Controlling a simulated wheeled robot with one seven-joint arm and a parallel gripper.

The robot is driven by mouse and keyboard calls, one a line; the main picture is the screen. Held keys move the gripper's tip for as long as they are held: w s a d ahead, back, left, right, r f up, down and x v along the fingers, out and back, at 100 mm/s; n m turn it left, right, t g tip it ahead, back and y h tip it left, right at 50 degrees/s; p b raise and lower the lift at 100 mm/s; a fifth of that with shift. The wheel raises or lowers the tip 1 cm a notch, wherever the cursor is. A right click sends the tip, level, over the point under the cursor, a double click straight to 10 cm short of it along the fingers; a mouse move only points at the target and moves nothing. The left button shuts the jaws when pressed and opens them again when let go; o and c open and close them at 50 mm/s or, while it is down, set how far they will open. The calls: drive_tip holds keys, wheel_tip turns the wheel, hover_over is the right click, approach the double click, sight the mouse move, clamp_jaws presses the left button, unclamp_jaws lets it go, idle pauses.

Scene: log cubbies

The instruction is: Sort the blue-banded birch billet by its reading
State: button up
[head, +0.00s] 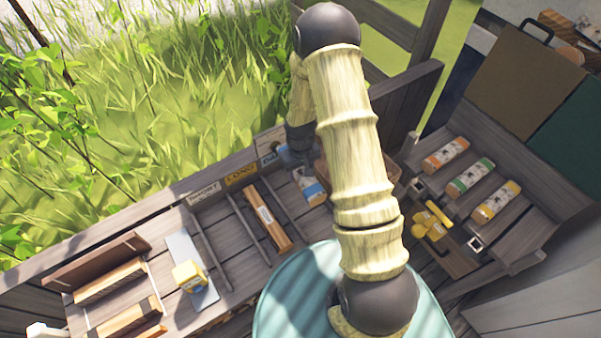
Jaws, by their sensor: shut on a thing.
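The blue-banded birch billet (311,188) shows in the head view as a pale end with a blue band, just left of my arm. It is at the right-hand lane of the cubbies, near the blue sign (268,158). My gripper (298,163) points down over it and is shut on it; my arm hides part of both. Whether the billet touches the lane floor I cannot tell. A yellow sign (241,174) and a white sign (204,192) mark the lanes further left. A brown billet with a pale label (267,217) lies in the middle lane.
A yellow block (188,275) sits on a grey plate (205,295) at left. Orange- (446,152), green- (470,178) and yellow-banded billets (496,202) lie on the right rack. Yellow pieces (430,222) are beside it. Low dividers (210,246) separate the lanes.

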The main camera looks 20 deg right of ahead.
drive_tip(key=shift+f+n, duration=0.2)
drive_tip(key=shift+n, duration=0.2)
drive_tip(key=shift+r, duration=0.15)
drive_tip(key=b, duration=1)
hover_over(300, 201)
wheel_tip(300, 201, down, 15)
drive_tip(key=shift+r, duration=0.1)
drive_tip(key=shift+f, duration=0.3)
drive_tip(key=shift+s+d, duration=0.15)
drive_tip(key=shift+f, duration=0.3)
idle(0.8)
drive_tip(key=o, duration=1.3)
